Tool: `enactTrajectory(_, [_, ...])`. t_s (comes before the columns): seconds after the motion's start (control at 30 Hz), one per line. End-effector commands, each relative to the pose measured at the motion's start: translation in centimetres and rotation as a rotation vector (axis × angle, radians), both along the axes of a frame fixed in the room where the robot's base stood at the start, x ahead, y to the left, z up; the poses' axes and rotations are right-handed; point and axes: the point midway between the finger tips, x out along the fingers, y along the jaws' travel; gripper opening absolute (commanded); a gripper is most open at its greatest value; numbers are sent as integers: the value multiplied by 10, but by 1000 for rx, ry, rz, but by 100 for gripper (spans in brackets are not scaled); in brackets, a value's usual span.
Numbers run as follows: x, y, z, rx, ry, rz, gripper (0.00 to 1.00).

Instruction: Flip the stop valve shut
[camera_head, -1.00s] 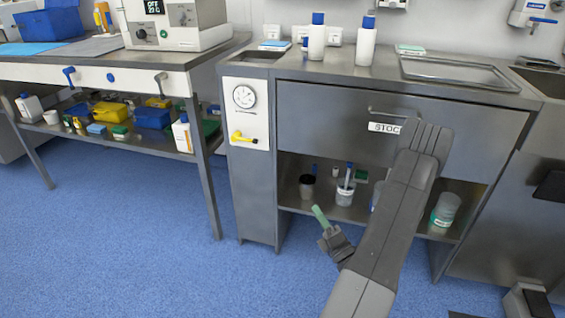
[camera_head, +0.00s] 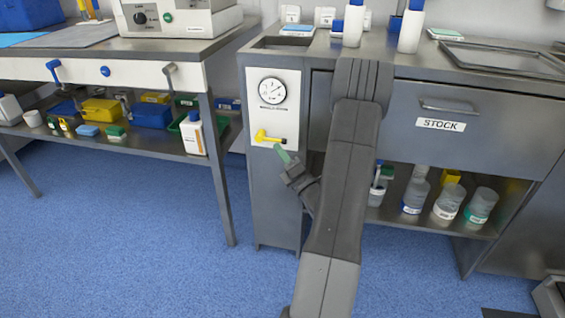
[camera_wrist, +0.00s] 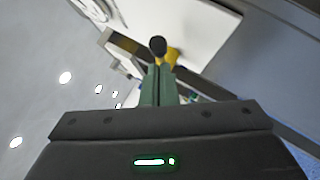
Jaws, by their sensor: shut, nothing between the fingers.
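The stop valve has a yellow lever (camera_head: 268,137) that lies roughly level, on a white panel under a round gauge (camera_head: 272,91). My gripper (camera_head: 283,154) has green fingers, which are shut and empty. In the head view its tips are just below the right end of the lever. In the wrist view my closed green fingers (camera_wrist: 158,84) point at a dark round knob, with part of the yellow lever (camera_wrist: 172,57) just right of it. I cannot tell whether the fingertips touch the valve.
The panel is on the left front of a steel cabinet with a drawer labelled STOCK (camera_head: 441,124). Bottles and jars stand on the open shelf below. A side table (camera_head: 123,63) with a loaded lower shelf stands to the left. Blue floor (camera_head: 120,220) is clear in front.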

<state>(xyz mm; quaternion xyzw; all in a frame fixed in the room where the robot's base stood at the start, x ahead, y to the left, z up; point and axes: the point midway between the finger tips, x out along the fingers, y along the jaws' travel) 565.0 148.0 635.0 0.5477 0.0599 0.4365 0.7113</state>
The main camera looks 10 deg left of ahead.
Motion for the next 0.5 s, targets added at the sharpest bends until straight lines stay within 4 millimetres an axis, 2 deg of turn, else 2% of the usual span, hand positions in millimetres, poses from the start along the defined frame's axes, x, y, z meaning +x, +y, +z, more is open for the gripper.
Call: enactTrajectory(0.5, [0, -1, 6, -27, 1, -1, 0])
